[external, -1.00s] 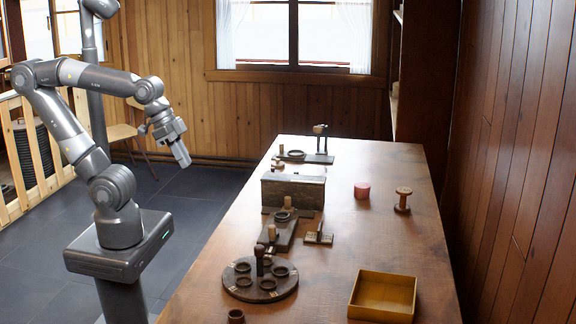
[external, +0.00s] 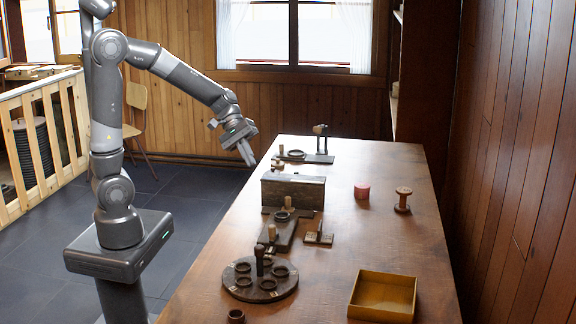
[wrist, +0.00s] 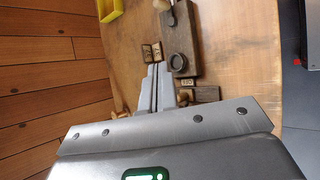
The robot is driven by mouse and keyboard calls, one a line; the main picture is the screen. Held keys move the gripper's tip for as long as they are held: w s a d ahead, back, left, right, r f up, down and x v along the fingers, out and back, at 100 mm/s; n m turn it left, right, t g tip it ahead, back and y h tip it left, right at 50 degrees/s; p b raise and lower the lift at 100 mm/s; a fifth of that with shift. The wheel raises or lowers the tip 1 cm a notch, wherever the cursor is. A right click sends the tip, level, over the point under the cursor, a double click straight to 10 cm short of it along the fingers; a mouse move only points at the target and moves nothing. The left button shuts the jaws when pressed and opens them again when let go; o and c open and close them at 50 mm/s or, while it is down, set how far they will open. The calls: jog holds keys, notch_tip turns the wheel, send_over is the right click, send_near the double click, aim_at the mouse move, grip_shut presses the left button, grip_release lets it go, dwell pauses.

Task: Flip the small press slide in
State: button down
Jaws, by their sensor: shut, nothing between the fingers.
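My gripper (external: 247,156) is shut and empty, raised in the air near the left edge of the table. Its closed fingers (wrist: 155,88) show in the wrist view. A low dark wooden slide unit (external: 279,236) with a ring and upright light pegs lies mid-table; it also shows in the wrist view (wrist: 183,42), just right of the fingers in the picture. A second fixture (external: 319,158) with a ring and an upright post stands at the far end. I cannot tell which of them is the small press, nor its slide's position. My gripper touches neither.
A dark wooden box (external: 293,192) stands between the fixtures. A small block stand (external: 318,238), a round cup tray (external: 240,290), a yellow tray (external: 384,312), a red cylinder (external: 362,191) and a spool (external: 403,199) are also on the table. The right side has bare room.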

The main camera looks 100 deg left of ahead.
jog(key=a+f+n+t, duration=0.1)
jog(key=a+n, duration=0.1)
jog(key=a, duration=0.2)
jog(key=w+a+f+n+t, duration=0.1)
jog(key=a+n, duration=0.1)
jog(key=a, duration=0.3)
jog(key=w+a+f+n+t, duration=0.1)
jog(key=a+n+t, duration=0.1)
jog(key=a, duration=0.2)
jog(key=shift+a+n+y, duration=0.3)
jog(key=shift+a+y, duration=0.05)
jog(key=shift+y, duration=0.05)
jog(key=s+a+f+n+t+y, duration=0.2)
jog(key=s+a+n, duration=0.15)
jog(key=a, duration=0.45)
jog(key=s+a+f+n+t+y, duration=0.2)
jog(key=a+f+n+y, duration=0.15)
jog(key=a, duration=0.35)
jog(key=s+a+f+n+t+y, duration=0.2)
jog(key=s+a+n, duration=0.15)
jog(key=a, duration=0.45)
jog(key=s+a+f+n+g+y, duration=0.1)
jog(key=s+a+f+n+y, duration=0.5)
jog(key=s+a, duration=0.5)
jog(key=shift+n+y, duration=0.45)
jog(key=shift+n, duration=0.4)
jog(key=x, duration=1.4)
jog(key=shift+w+d+f, duration=0.1)
